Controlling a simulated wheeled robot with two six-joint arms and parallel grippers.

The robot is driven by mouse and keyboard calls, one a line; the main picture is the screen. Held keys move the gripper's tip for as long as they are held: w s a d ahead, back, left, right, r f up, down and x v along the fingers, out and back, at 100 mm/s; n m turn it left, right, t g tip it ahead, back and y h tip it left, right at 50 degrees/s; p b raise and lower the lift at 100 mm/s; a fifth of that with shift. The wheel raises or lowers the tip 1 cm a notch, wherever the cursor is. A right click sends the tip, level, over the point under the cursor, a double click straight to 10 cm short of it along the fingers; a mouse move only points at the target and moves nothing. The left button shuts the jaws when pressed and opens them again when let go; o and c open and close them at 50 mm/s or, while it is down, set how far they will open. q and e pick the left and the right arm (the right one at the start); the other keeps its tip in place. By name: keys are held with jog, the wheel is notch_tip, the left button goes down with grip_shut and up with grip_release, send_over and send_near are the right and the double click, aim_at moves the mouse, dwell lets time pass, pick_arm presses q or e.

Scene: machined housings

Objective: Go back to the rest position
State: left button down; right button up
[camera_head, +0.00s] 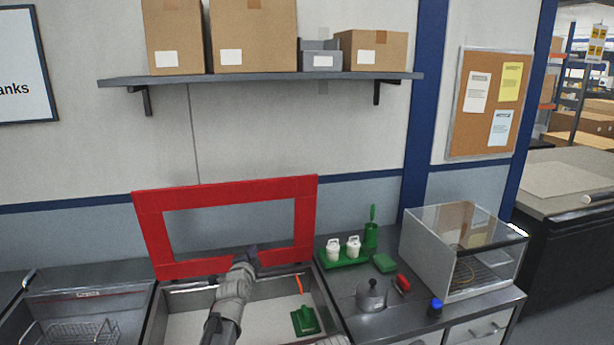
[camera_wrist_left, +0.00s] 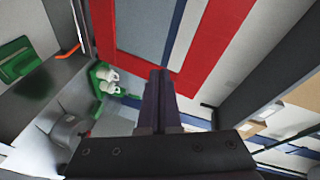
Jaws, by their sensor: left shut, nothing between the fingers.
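My left gripper (camera_head: 247,256) is raised in front of the lower bar of an upright red frame (camera_head: 226,185). Its arm comes up from the bottom over a grey basin (camera_head: 180,325). In the left wrist view the dark fingers (camera_wrist_left: 158,98) are together with nothing between them, and the red frame also shows beyond them (camera_wrist_left: 130,45). My right gripper is not in view.
On the counter to the right are white bottles in a green holder (camera_head: 343,260), a grey kettle-like pot (camera_head: 371,296) and a clear-sided box (camera_head: 462,250). A shelf (camera_head: 260,78) with boxes hangs above.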

pick_arm(q)
jog(key=s+d+f+n+g+h+b, duration=0.2)
jog(key=s+d+f+n+g, duration=0.2)
jog(key=s+d+f+g, duration=0.8)
jog(key=s+f+n+g+y, duration=0.1)
jog(key=s+f, duration=0.4)
jog(key=s, duration=0.7)
jog(key=s+f+n+g+y+b, duration=0.1)
jog(key=s+f+n, duration=0.4)
jog(key=s, duration=0.8)
jog(key=g+y, duration=0.1)
jog(key=g, duration=0.1)
jog(key=shift+s+g+y, duration=0.25)
jog(key=shift+g+y, duration=0.05)
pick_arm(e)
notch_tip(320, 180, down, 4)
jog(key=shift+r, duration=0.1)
pick_arm(q)
jog(key=shift+f, duration=0.1)
